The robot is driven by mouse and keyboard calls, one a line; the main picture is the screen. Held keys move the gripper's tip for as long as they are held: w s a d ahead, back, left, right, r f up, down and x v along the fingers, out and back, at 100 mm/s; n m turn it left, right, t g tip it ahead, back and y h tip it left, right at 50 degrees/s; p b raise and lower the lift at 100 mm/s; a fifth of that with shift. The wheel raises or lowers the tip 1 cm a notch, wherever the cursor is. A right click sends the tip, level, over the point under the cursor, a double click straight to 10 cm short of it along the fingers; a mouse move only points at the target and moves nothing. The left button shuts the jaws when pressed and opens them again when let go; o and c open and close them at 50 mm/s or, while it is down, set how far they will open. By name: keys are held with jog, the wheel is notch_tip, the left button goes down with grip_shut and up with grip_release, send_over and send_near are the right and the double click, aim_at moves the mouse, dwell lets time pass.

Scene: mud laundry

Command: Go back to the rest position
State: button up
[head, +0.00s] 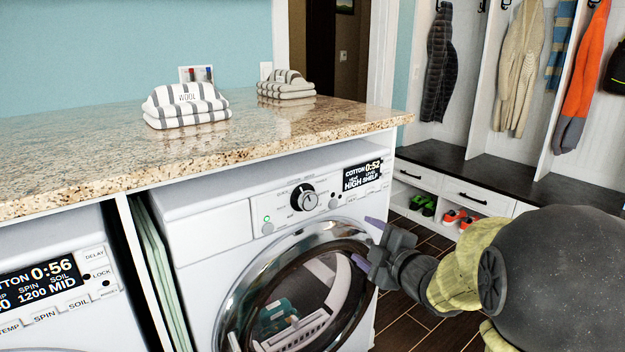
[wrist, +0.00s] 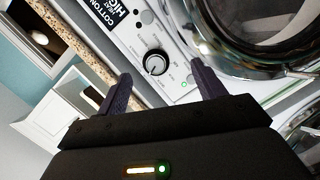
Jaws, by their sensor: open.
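My gripper (head: 366,243) is open and empty, in front of the upper right of the right washing machine (head: 215,228) in the head view. In the wrist view the two dark fingers of my gripper (wrist: 160,92) are spread apart, with nothing between them but the machine's control panel behind. The dial (head: 304,197) is on that panel, and it also shows in the wrist view (wrist: 155,63). The round glass door (head: 300,295) with a chrome rim looks shut. My arm reaches in from the lower right of the head view.
A granite counter (head: 80,160) runs above the machines, with folded striped towels (head: 187,106) and a second folded stack (head: 286,85) on it. A left washer (head: 50,290) stands beside. A bench (head: 470,178) with hanging coats is at the right. Wooden floor (head: 410,330) shows between.

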jog(key=s+d+f+m+g+h, duration=0.3)
jog(key=s+f+m+g+h, duration=0.3)
jog(key=f+m, duration=0.5)
jog(key=s+a+f+m+g, duration=0.2)
jog(key=s+f+m+g, duration=0.1)
jog(key=s, duration=0.5)
jog(key=s+a+f+m+g, duration=0.1)
jog(key=s+f+m+g, duration=0.25)
jog(key=s, duration=0.35)
jog(key=w+p+v, duration=0.3)
jog(key=p+v, duration=1.2)
jog(key=p, duration=0.1)
jog(key=w+r+p+v, duration=0.1)
jog(key=w+p+v, duration=0.2)
jog(key=p+v, duration=1.2)
jog(key=shift+r+p, duration=0.4)
jog(key=shift+r, duration=0.15)
jog(key=shift+s, duration=0.1)
